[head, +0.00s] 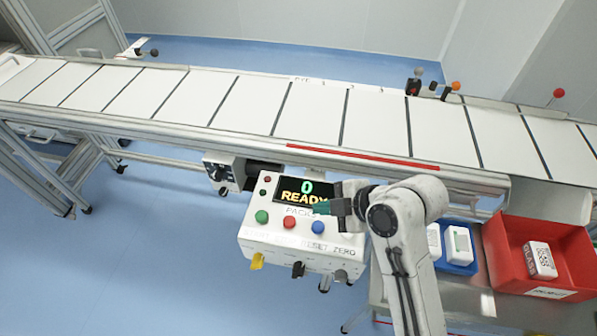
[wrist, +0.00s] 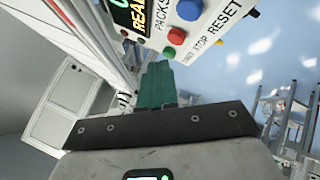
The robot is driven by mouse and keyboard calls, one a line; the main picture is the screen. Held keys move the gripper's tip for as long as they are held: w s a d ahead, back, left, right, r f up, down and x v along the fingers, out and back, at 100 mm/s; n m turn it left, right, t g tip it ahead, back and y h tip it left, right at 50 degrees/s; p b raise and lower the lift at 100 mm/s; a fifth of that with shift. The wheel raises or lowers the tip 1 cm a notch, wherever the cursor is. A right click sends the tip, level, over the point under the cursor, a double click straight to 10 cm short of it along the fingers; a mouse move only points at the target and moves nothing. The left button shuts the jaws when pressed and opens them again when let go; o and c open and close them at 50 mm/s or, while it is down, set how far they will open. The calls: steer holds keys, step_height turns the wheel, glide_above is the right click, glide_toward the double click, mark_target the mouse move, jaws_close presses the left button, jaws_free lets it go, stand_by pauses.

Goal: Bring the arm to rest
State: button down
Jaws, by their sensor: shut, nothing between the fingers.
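My gripper (head: 325,208) is in front of the white control box (head: 300,240), at the right part of its display. Its teal fingers (wrist: 155,86) are together with nothing between them in the wrist view. The display (head: 303,191) reads "0 READY". Below it are a green button (head: 262,217), a red button (head: 289,222) and a blue button (head: 317,228). My arm is bent and covers the box's right side. Whether the fingers touch the box cannot be told.
A white segmented conveyor (head: 310,115) with a red strip (head: 362,158) runs behind the box. At right, a metal table (head: 470,300) holds a blue tray (head: 457,268) with white packs and a red bin (head: 510,255) with a white pack (head: 540,260). Blue floor (head: 150,260) is open at left.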

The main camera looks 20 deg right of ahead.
steer(key=s+f+m+h, duration=0.1)
steer(key=s+m, duration=0.1)
steer(key=s+d+f+m, duration=0.1)
steer(key=m, duration=0.2)
steer(key=s+d+f+m+g+h, duration=0.1)
steer(key=s+m, duration=0.1)
steer(key=shift+s+d+f+m+h, duration=0.1)
steer(key=shift+s+f+m+h, duration=0.1)
steer(key=shift+s+m+h, duration=0.15)
steer(key=s+d+f+m+g+h, duration=0.1)
steer(key=s+d+f+m+g, duration=0.1)
steer(key=s, duration=0.6)
steer(key=s+d+f+m+g+h, duration=0.2)
steer(key=s+d+f+m+g, duration=0.1)
steer(key=s+f+m, duration=0.2)
steer(key=s+m, duration=0.2)
steer(key=s, duration=0.1)
steer(key=shift+s+d+f, duration=0.15)
steer(key=shift+f, duration=0.1)
